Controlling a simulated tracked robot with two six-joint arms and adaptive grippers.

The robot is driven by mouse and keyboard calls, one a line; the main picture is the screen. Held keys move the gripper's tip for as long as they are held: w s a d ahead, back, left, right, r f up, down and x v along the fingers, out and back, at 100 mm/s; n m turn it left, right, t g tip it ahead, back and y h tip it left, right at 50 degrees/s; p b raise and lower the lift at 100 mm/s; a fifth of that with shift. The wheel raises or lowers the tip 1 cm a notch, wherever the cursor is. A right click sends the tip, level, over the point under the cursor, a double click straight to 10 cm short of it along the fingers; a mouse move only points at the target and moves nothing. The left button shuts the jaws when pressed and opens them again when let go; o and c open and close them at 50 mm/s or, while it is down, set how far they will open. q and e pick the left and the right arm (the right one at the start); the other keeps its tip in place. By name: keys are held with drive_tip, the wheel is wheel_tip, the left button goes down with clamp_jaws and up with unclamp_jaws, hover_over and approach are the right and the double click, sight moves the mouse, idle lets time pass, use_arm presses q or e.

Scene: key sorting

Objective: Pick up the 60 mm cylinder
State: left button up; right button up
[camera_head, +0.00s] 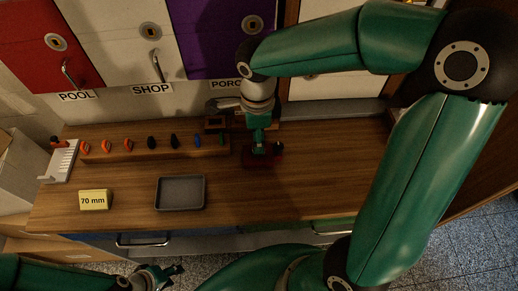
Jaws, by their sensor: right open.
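A yellow card (94,200) reading "70 mm" lies on the left of the wooden bench; I see no label reading 60 mm. A wooden rack (105,157) holds several small pieces with orange, black, blue and green heads; I cannot tell which is a 60 mm cylinder. My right gripper (261,150) is open and points down over a dark red object (258,162) right of the rack. A small dark round piece (278,147) shows beside its fingers. The gripper partly hides this spot. My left gripper (160,275) is low in front of the bench; its jaws are unclear.
A grey tray (181,206) stands empty in the middle of the bench (240,207). A white slotted holder (60,162) is at the left end. Red, white and purple locker doors labelled POOL and SHOP stand behind. The bench's right part is clear.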

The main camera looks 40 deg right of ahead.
drive_tip(key=shift+d+f+p, duration=0.1)
drive_tip(key=shift+f+p, duration=0.35)
drive_tip(key=shift+f, duration=2.15)
clamp_jaws()
